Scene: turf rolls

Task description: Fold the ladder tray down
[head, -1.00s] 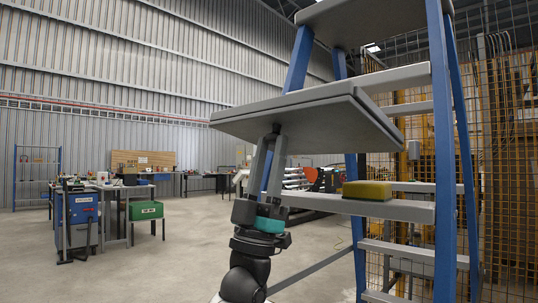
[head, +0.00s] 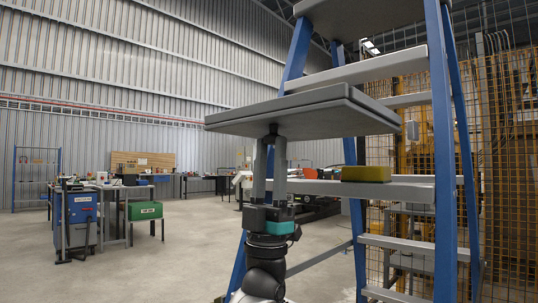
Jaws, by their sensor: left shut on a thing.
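The grey ladder tray (head: 300,105) sticks out to the left from the blue stepladder (head: 446,160), close to level, with its underside in view. My left gripper (head: 272,138) points up from below and is shut on a small part under the tray near its front left. The gripped part itself is mostly hidden by the fingers. My right gripper is not in view.
A yellow sponge-like block (head: 366,173) lies on a ladder step (head: 400,190) behind and below the tray. A wire mesh fence (head: 505,150) stands close on the right. Workbenches and a green crate (head: 145,210) stand far left.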

